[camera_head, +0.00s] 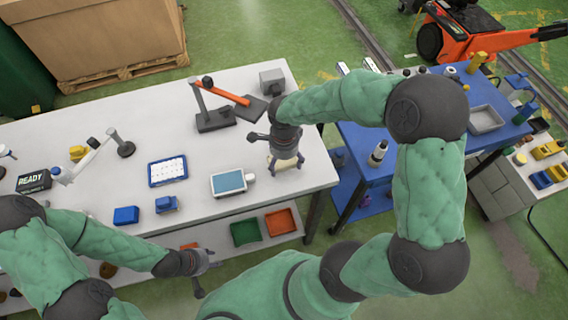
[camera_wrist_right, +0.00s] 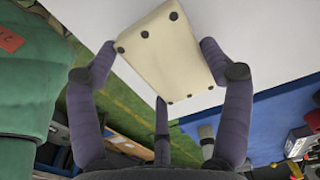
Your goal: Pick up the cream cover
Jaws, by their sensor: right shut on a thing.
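The cream cover (camera_wrist_right: 160,48) is a pale block-like piece with dark round dots near its corners, seen between the fingers in the right wrist view. My right gripper (camera_wrist_right: 158,62) is shut on it. In the head view my right gripper (camera_head: 284,158) is over the right end of the white table, and only a small part of the cover (camera_head: 286,163) shows beneath it. I cannot tell whether the cover touches the tabletop. My left gripper (camera_head: 207,268) is in front of the table's near edge, empty, with its fingers spread.
The white table (camera_head: 315,165) carries a tablet-like device (camera_head: 229,182), a white panel with a blue frame (camera_head: 168,170), blue blocks (camera_head: 126,215) and an orange-armed stand (camera_head: 215,119). A blue table (camera_head: 365,140) stands to the right, across a gap. Green and orange bins (camera_head: 280,221) sit below.

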